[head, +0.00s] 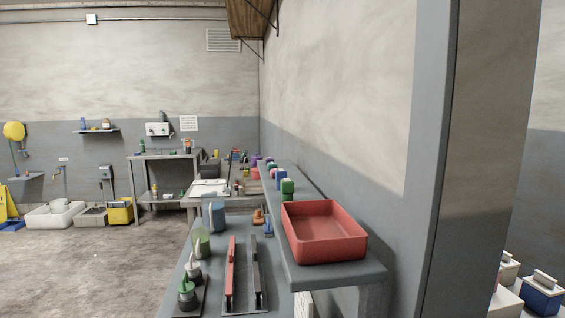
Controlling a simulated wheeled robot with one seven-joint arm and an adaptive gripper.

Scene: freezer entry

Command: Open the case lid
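I cannot tell for certain which thing is the case. At the lower right edge, partly cut off, stand a blue box (541,297) with a pale top and handle and a white box (508,268) with a similar top. Their tops look shut. A small dark box (210,169) sits on the far bench, too small to make out a lid. My gripper does not show in the head view.
A red open tray (324,246) sits on a raised grey shelf (335,275) at the wall's end. A grey pillar (484,160) stands at right. Open concrete floor (110,270) lies to the left.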

